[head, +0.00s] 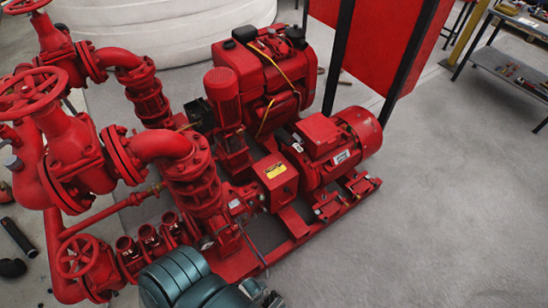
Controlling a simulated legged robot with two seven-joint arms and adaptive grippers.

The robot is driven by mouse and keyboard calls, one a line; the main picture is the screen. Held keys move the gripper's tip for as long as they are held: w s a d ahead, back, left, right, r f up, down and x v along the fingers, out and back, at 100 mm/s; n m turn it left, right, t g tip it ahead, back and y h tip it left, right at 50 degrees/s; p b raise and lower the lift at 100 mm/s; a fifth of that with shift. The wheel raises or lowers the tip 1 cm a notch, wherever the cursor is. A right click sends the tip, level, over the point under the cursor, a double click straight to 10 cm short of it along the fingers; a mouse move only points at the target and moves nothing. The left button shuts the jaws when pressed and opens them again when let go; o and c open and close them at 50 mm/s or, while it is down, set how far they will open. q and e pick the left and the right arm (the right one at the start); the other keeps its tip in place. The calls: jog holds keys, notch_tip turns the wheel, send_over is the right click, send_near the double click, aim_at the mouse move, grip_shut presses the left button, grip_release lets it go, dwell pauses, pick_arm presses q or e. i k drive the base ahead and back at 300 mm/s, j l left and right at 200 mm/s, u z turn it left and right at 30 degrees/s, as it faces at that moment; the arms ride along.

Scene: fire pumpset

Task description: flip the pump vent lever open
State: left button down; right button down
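The red pump (200,195) stands on the red pumpset frame, left of the electric motor (340,145). I cannot clearly make out the vent lever. A teal arm of mine (185,280), apparently the left, enters at the bottom edge. My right gripper is out of view.
Red handwheel valves (75,255) and pipes crowd the left side. A red engine (255,75) and a red panel on dark posts (385,40) stand behind. A grey workbench (510,65) is at the far right. The floor (440,210) at right is clear.

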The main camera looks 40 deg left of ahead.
aim_at(216, 233)
jog(key=u, duration=2.05)
